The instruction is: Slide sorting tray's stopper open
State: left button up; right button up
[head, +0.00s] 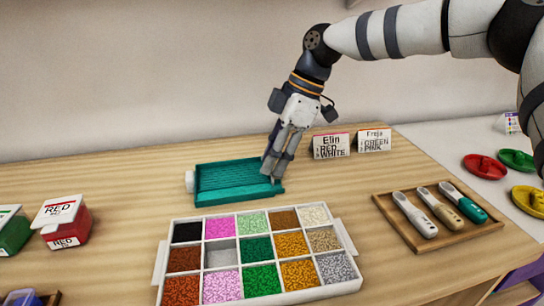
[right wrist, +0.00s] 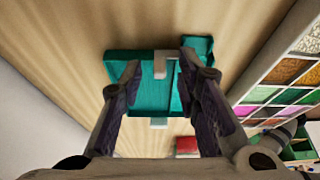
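The sorting tray (head: 236,184) is a shallow teal ribbed tray on the wooden table, behind the bead box. A white knob (head: 190,181) sticks out at its left end. My right gripper (head: 270,178) points down at the tray's right end. In the right wrist view the tray (right wrist: 148,90) lies below my right gripper (right wrist: 160,64). Its two fingers are apart, with a pale L-shaped piece (right wrist: 160,65), which looks like the stopper, seen between the tips. I cannot tell whether a finger touches it. My left gripper is not in view.
A white compartment box (head: 345,241) of coloured beads stands in front of the tray. Two name cards (head: 332,146) stand behind. A red box (head: 70,225) is at the left.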

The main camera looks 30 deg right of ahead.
grip_shut()
jog(key=shift+w, duration=0.25)
jog(key=shift+f, duration=0.1)
grip_release()
jog(key=v, duration=0.7)
jog(key=shift+r, duration=0.25)
